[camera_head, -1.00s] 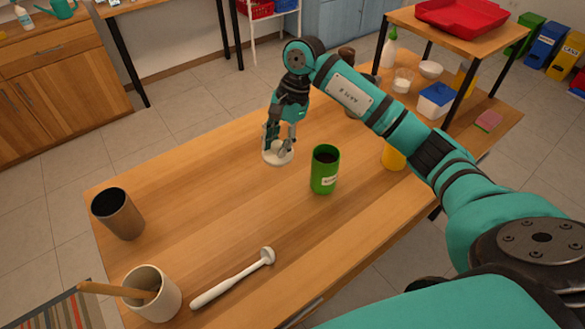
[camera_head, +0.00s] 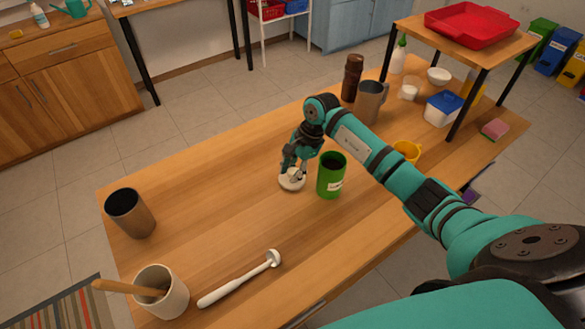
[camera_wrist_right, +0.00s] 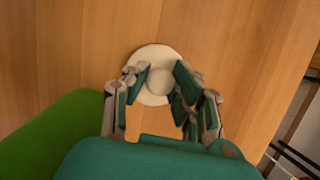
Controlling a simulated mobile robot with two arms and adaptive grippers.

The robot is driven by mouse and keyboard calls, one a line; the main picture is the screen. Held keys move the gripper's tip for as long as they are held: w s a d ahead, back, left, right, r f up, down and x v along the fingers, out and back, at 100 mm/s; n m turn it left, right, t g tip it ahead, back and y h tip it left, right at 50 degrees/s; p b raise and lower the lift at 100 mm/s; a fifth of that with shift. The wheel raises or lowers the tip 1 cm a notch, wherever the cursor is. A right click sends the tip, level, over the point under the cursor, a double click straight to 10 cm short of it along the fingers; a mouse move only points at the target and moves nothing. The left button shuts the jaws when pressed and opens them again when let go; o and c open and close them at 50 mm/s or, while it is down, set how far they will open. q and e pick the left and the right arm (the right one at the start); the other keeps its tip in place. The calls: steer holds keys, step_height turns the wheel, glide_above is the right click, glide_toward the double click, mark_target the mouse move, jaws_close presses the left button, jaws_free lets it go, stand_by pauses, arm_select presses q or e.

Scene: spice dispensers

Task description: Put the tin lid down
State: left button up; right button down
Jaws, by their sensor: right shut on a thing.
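The tin lid (camera_head: 290,184) is a white disc with a round knob. My right gripper (camera_head: 295,172) is above it with its fingers around the knob, shut on it. The right wrist view shows the lid (camera_wrist_right: 148,58) flat to the camera, its knob between the fingertips (camera_wrist_right: 160,84). The lid is at or just above the wooden table (camera_head: 220,190); I cannot tell if it touches. The green tin (camera_head: 330,178) stands upright and open right beside the lid, to its right, with dark contents. My left gripper is out of view.
A brown cup (camera_head: 130,213) and a cream pot (camera_head: 161,292) with a wooden utensil stand at the left. A white ladle-like tool (camera_head: 238,280) lies in front. A metal mug (camera_head: 369,102), brown grinder (camera_head: 352,77) and yellow cup (camera_head: 408,151) stand right. The table's middle-left is clear.

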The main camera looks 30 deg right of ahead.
steer(key=shift+f+b, duration=0.4)
steer(key=shift+b, duration=0.2)
steer(key=c, duration=1.1)
jaws_free()
steer(key=shift+r, duration=0.1)
steer(key=shift+r+p, duration=0.4)
steer(key=shift+p, duration=0.2)
steer(key=shift+w+d+r, duration=0.1)
steer(key=shift+d+r, duration=0.05)
steer(key=shift+r, duration=0.2)
steer(key=b+v, duration=0.2)
steer(key=v, duration=0.9)
steer(key=shift+r, duration=0.1)
